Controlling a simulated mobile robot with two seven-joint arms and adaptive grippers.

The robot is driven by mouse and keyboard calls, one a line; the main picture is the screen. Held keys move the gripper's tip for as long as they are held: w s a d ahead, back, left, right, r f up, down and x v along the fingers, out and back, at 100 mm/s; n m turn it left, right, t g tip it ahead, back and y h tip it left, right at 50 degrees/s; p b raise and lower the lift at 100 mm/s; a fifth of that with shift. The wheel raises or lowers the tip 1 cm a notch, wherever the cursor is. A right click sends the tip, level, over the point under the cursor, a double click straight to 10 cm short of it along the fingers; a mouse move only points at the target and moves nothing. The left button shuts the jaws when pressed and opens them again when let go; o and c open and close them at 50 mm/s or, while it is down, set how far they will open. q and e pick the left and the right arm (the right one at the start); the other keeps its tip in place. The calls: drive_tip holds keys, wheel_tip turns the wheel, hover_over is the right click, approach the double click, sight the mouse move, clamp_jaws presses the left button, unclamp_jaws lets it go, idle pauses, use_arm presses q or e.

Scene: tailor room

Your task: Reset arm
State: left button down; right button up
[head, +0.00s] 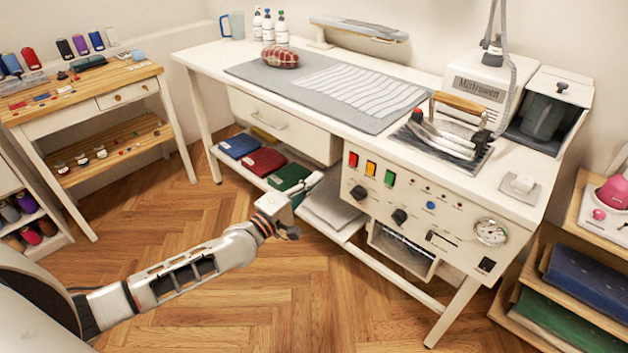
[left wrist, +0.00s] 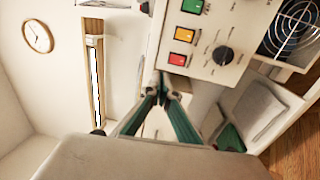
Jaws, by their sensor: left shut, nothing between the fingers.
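My left arm (head: 195,268) reaches in from the lower left in the head view. Its gripper (head: 314,180) is shut and empty, in front of the ironing table (head: 205,52) near the lower shelf with folded cloths. In the left wrist view the gripper's two fingers (left wrist: 162,88) come together with nothing between them, near the table's control panel (left wrist: 222,45). I cannot tell whether they touch the table. My right gripper is not in view.
An iron (head: 450,135) rests on the table's right part. Blue, red and green folded cloths (head: 265,161) lie on the lower shelf. A wooden side table (head: 115,75) stands left and a fabric shelf (head: 575,290) right. The wooden floor in front is clear.

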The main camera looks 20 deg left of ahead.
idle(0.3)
use_arm(q)
drive_tip(key=s+d+f+m+g+h+p, duration=0.1)
drive_tip(key=s+d+f+m+g+p, duration=0.1)
drive_tip(key=s+d+f+m, duration=0.6)
drive_tip(key=s+a+f+m+g+y+p, duration=0.1)
drive_tip(key=s+f+m+g, duration=0.1)
drive_tip(key=s, duration=0.6)
drive_tip(key=s+a+f+m+g+y+p, duration=0.1)
drive_tip(key=s+f+m+y, duration=0.1)
drive_tip(key=s+f+m, duration=0.3)
drive_tip(key=s+a+f+m+g+y+p, duration=0.1)
drive_tip(key=s+f+m+g+y, duration=0.1)
drive_tip(key=s, duration=1)
wheel_tip(320, 180, down, 2)
drive_tip(key=shift+s+f+m+g, duration=0.1)
drive_tip(key=shift+s+m+g, duration=0.25)
drive_tip(key=shift+m, duration=0.35)
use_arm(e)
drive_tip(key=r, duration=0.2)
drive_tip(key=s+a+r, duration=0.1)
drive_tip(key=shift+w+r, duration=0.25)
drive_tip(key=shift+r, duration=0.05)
